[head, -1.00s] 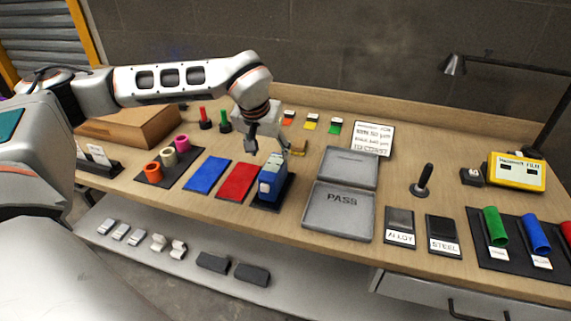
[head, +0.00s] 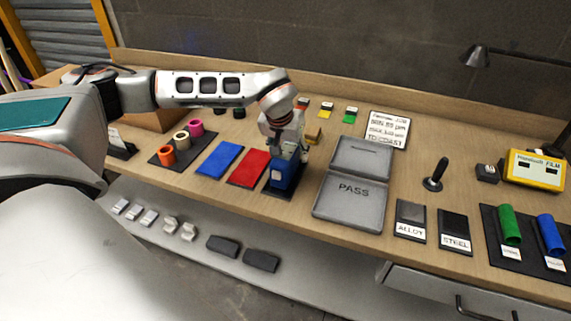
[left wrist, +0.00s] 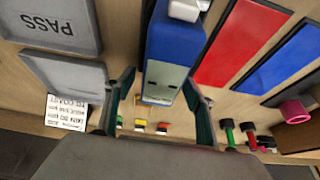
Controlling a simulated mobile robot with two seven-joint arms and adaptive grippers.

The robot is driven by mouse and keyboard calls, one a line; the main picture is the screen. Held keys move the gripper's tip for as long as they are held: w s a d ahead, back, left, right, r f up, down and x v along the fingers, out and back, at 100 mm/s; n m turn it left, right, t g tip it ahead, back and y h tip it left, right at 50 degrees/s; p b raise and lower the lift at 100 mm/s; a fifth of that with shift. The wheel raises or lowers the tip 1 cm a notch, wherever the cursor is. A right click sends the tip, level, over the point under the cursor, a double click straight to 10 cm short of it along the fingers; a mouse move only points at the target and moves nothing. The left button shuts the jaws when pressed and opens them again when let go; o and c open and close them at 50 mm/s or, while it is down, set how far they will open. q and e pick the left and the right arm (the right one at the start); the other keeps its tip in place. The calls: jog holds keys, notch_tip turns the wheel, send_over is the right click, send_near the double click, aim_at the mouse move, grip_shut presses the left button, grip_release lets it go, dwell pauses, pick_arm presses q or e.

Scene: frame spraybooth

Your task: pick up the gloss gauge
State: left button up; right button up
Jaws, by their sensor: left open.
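The gloss gauge looks to be the blue and grey box (head: 282,178) standing upright on a black mat (head: 272,193), right of the red panel. My left gripper (head: 290,152) is over it with fingers pointing down, and hides its upper part in the head view. In the left wrist view the open fingers (left wrist: 161,100) stand on either side of the blue box (left wrist: 171,50), with a gap visible on each side. My right gripper is not in view.
A red panel (head: 249,168) and a blue panel (head: 219,158) lie to the left. A grey PASS case (head: 350,203) lies open close on the right. Colored samples (head: 326,109) and a printed card (head: 388,129) are behind. ALLOY and STEEL plates (head: 411,213) lie further right.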

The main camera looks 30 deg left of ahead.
pick_arm(q)
jog(key=c, duration=1.4)
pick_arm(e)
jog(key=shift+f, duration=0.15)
pick_arm(q)
jog(key=shift+r, duration=0.1)
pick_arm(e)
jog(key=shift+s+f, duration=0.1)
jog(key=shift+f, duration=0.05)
pick_arm(q)
notch_tip(320, 180, up, 20)
jog(key=shift+p, duration=0.4)
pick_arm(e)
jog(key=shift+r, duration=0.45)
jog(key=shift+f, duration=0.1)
pick_arm(q)
jog(key=shift+f, duration=0.7)
jog(key=shift+f+b, duration=0.3)
jog(key=shift+f, duration=0.05)
jog(key=shift+f, duration=0.35)
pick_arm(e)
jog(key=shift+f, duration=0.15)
